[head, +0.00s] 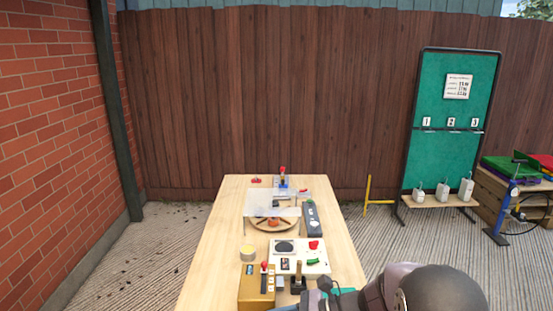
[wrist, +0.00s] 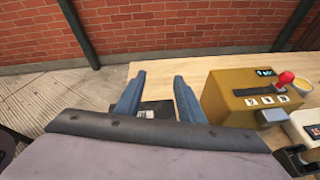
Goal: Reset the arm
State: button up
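My gripper (wrist: 159,88) shows in the wrist view as two blue fingers standing apart, with nothing visibly held between them. A dark flat object (wrist: 158,109) with a pale label lies on the table beyond and between the fingers; part of it is hidden. In the head view my arm (head: 375,292) reaches in from the lower right, low over the near end of the table. The gripper's fingers are not clearly visible there. A gold box (wrist: 232,107) with a red-knobbed lever stands just right of the fingers, apart from them; the gold box also shows in the head view (head: 251,288).
On the wooden table (head: 215,260) stand a white panel (head: 310,262) with red and green parts, a yellow-sided tub (head: 248,254), a round tray (head: 259,227) under a clear cover, and a dark long box (head: 312,219). The table's left side is clear. A brick wall (head: 45,120) stands left.

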jog(key=s+n+g+p, duration=0.1)
jog(key=s, duration=0.2)
jog(key=s+n+g+h, duration=0.1)
jog(key=s, duration=0.2)
jog(key=s+d+r+g+h+p, duration=0.1)
jog(key=s, duration=0.2)
jog(key=shift+n+g+p, duration=0.3)
jog(key=shift+n, duration=0.1)
jog(key=s+d+f+n+t+h+b, duration=0.1)
jog(key=s+d+f+n+h+b, duration=0.4)
jog(key=d+f+n, duration=0.35)
jog(key=s+d+f+n+t+h+b, duration=0.2)
jog(key=s+d+f+n+h+b, duration=0.1)
jog(key=d+f+n+h+b, duration=0.55)
notch_tip(320, 180, up, 23)
jog(key=n+y+p, duration=0.1)
jog(key=y+p, duration=0.1)
jog(key=p, duration=2.3)
jog(key=shift+w+r, duration=0.15)
jog(key=shift+r, duration=0.05)
jog(key=shift+d+f, duration=0.1)
jog(key=shift+f, duration=0.05)
